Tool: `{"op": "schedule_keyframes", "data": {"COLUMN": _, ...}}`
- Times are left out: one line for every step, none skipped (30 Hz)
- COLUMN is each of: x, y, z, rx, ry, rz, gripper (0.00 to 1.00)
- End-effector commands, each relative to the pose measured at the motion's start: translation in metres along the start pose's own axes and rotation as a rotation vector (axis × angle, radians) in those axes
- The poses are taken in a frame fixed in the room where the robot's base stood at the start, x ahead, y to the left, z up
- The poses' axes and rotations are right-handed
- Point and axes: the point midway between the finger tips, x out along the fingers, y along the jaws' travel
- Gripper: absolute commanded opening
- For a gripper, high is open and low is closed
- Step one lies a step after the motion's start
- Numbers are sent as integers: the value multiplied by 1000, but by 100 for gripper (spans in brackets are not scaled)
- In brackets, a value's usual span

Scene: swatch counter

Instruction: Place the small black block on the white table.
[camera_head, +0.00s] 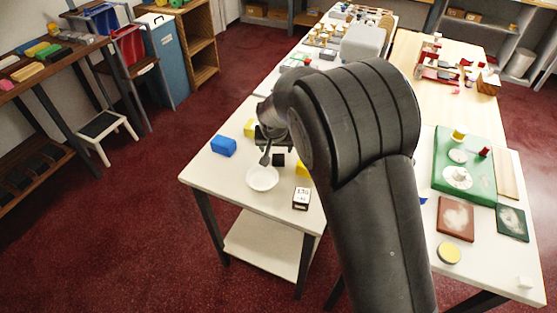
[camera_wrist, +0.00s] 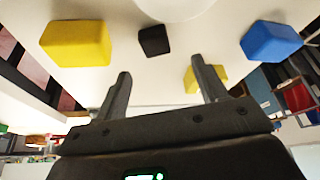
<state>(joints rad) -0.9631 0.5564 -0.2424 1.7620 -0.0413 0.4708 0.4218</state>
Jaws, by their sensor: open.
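The small black block (camera_head: 279,160) rests on the white table (camera_head: 222,177), just behind a white bowl. It also shows in the wrist view (camera_wrist: 154,40), beyond my fingertips and roughly between their lines. My gripper (camera_head: 272,150) is over the table at the near left end. In the wrist view my gripper (camera_wrist: 161,68) is open with nothing between its fingers. The fingers appear apart from the black block. My arm hides part of the table to the right.
The white bowl (camera_head: 262,178) is close to the black block. A blue block (camera_head: 223,146) lies to the left. One yellow block (camera_head: 249,128) is behind my gripper, another (camera_head: 302,168) to its right. A numbered box (camera_head: 301,198) is near the front edge. Bare tabletop lies left of the bowl.

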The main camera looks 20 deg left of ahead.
Motion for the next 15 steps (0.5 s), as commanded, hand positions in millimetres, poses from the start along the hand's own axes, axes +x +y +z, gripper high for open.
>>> {"op": "schedule_keyframes", "data": {"x": 10, "y": 0, "z": 1, "rx": 0, "ry": -2, "rz": 1, "gripper": 65}}
{"op": "schedule_keyframes", "data": {"x": 13, "y": 0, "z": 1, "rx": 0, "ry": -2, "rz": 1, "gripper": 65}}
{"op": "schedule_keyframes", "data": {"x": 18, "y": 0, "z": 1, "rx": 0, "ry": -2, "rz": 1, "gripper": 65}}
{"op": "schedule_keyframes", "data": {"x": 21, "y": 0, "z": 1, "rx": -1, "ry": -2, "rz": 1, "gripper": 65}}
{"op": "schedule_keyframes", "data": {"x": 24, "y": 0, "z": 1, "rx": -1, "ry": -2, "rz": 1, "gripper": 65}}
{"op": "schedule_keyframes", "data": {"x": 26, "y": 0, "z": 0, "rx": 0, "ry": -1, "rz": 0, "gripper": 65}}
{"op": "schedule_keyframes", "data": {"x": 28, "y": 0, "z": 0, "rx": 0, "ry": 0, "rz": 0, "gripper": 65}}
{"op": "schedule_keyframes", "data": {"x": 29, "y": 1, "z": 0, "rx": 0, "ry": 0, "rz": 0, "gripper": 65}}
{"op": "schedule_keyframes", "data": {"x": 31, "y": 1, "z": 0, "rx": 0, "ry": -1, "rz": 0, "gripper": 65}}
{"op": "schedule_keyframes", "data": {"x": 34, "y": 2, "z": 1, "rx": 0, "ry": -1, "rz": 0, "gripper": 65}}
{"op": "schedule_keyframes", "data": {"x": 38, "y": 3, "z": 2, "rx": 0, "ry": -2, "rz": 1, "gripper": 65}}
{"op": "schedule_keyframes", "data": {"x": 44, "y": 4, "z": 2, "rx": 0, "ry": -3, "rz": 1, "gripper": 65}}
{"op": "schedule_keyframes", "data": {"x": 48, "y": 5, "z": 2, "rx": 1, "ry": -3, "rz": 1, "gripper": 65}}
{"op": "schedule_keyframes", "data": {"x": 54, "y": 6, "z": 3, "rx": 1, "ry": -3, "rz": 1, "gripper": 65}}
{"op": "schedule_keyframes", "data": {"x": 60, "y": 7, "z": 4, "rx": 0, "ry": -3, "rz": 1, "gripper": 65}}
